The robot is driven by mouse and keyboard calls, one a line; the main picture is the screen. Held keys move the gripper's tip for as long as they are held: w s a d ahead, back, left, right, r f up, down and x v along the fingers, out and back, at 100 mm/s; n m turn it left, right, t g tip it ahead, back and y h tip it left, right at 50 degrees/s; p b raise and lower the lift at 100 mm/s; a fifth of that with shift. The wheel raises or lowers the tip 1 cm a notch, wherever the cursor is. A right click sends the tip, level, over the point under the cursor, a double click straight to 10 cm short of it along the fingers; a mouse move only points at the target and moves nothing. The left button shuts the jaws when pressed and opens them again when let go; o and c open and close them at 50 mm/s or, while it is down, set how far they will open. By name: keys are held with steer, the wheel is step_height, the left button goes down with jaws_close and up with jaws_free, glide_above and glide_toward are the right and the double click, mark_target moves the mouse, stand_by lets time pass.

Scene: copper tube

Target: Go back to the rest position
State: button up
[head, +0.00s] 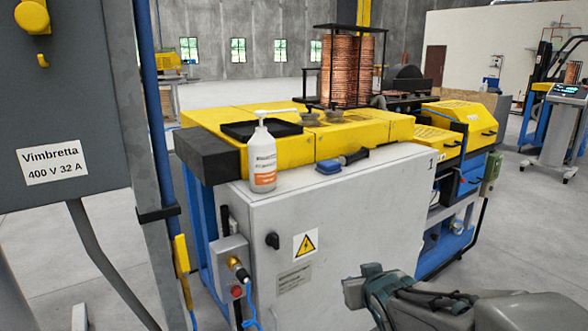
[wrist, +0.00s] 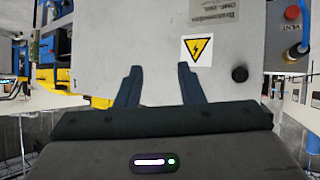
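My gripper shows in the wrist view (wrist: 160,85) with its two dark fingers apart and nothing between them. It faces the grey cabinet front (wrist: 110,35), which has a yellow warning sign (wrist: 198,50). In the head view part of my arm shows at the bottom right, in front of the cabinet (head: 350,225); the fingertips cannot be made out there.
A white pump bottle (head: 262,160) and a blue-and-black brush (head: 342,161) rest on the cabinet top. Behind is a yellow machine (head: 225,118) with copper coils (head: 340,70). A grey electrical box (head: 60,110) stands close at left. Grey floor (head: 530,240) is open at right.

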steer(key=s+r+m+g+p, duration=0.1)
steer(key=s+r+g+p, duration=0.1)
steer(key=s, duration=0.7)
steer(key=s+r+m+g+p, duration=0.1)
steer(key=s+r+g+p, duration=0.1)
steer(key=s+g+p, duration=0.3)
steer(key=s+g, duration=0.1)
steer(key=s, duration=0.3)
steer(key=shift+s+d+r+g, duration=0.15)
steer(key=shift+d+r+g, duration=0.1)
steer(key=shift+g, duration=0.15)
steer(key=shift+o, duration=0.2)
stand_by(0.6)
